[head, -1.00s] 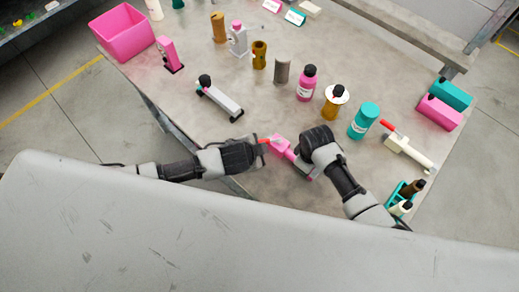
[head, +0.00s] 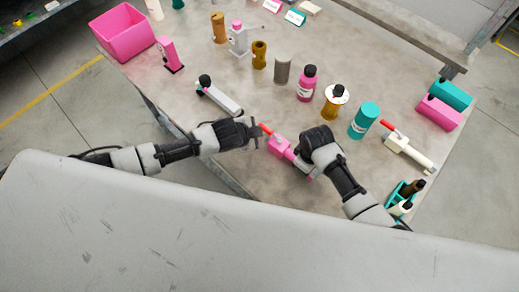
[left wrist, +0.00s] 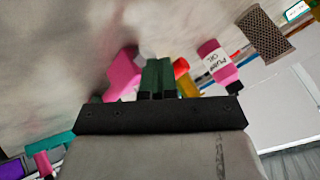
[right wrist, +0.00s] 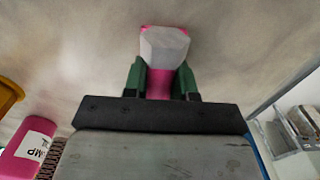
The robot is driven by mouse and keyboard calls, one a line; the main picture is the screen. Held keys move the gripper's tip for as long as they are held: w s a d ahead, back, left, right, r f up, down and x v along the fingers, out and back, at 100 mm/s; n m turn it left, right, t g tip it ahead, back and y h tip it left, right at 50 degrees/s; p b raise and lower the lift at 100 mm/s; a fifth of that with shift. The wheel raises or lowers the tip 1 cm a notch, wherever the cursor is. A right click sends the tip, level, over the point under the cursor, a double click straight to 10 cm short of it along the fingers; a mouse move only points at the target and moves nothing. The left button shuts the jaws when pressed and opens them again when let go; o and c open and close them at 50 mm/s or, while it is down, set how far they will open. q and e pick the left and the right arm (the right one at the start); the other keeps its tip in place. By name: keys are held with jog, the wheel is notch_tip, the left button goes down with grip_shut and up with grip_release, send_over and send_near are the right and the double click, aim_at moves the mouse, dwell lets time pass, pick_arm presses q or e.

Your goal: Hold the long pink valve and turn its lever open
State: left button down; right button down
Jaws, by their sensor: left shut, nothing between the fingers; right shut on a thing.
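The long pink valve (head: 280,146) is at the near edge of the table in the head view, its red lever (head: 266,129) pointing up and left. My right gripper (head: 309,166) is shut on its body. In the right wrist view, the green fingers flank the pink valve (right wrist: 159,86) below its grey end. My left gripper (head: 257,132) is beside the lever's left side, shut and empty; I cannot tell if it touches the lever. In the left wrist view, its green fingers (left wrist: 158,72) are together, with a pink part (left wrist: 122,75), probably the valve, to their left.
A white valve (head: 408,151) with a red lever lies at right. A grey part (head: 221,97) with a black knob lies up and left. A teal container (head: 363,120) and a pink bottle (head: 306,84) stand beyond. A teal rack (head: 398,198) is at the right edge.

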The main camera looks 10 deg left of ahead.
pick_arm(q)
jog(key=shift+w+a, duration=0.1)
jog(key=shift+w, duration=0.4)
pick_arm(e)
jog(key=shift+s+a, duration=0.1)
jog(key=shift+s, duration=0.05)
pick_arm(q)
jog(key=shift+s, duration=0.1)
jog(key=shift+s+a+f, duration=0.1)
jog(key=shift+s+a, duration=0.1)
jog(key=shift+s, duration=0.1)
jog(key=s, duration=0.1)
jog(key=s+a, duration=0.1)
jog(key=shift+s+a+f, duration=0.15)
jog(key=shift+s+f, duration=0.2)
jog(key=shift+f, duration=0.05)
pick_arm(e)
jog(key=shift+f, duration=0.1)
pick_arm(q)
jog(key=s+a+r, duration=0.2)
jog(key=a+r, duration=0.4)
jog(key=r, duration=0.2)
jog(key=shift+s, duration=0.4)
jog(key=shift+f, duration=0.1)
pick_arm(e)
jog(key=c, duration=0.8)
grip_release()
pick_arm(q)
jog(key=shift+w+d, duration=0.1)
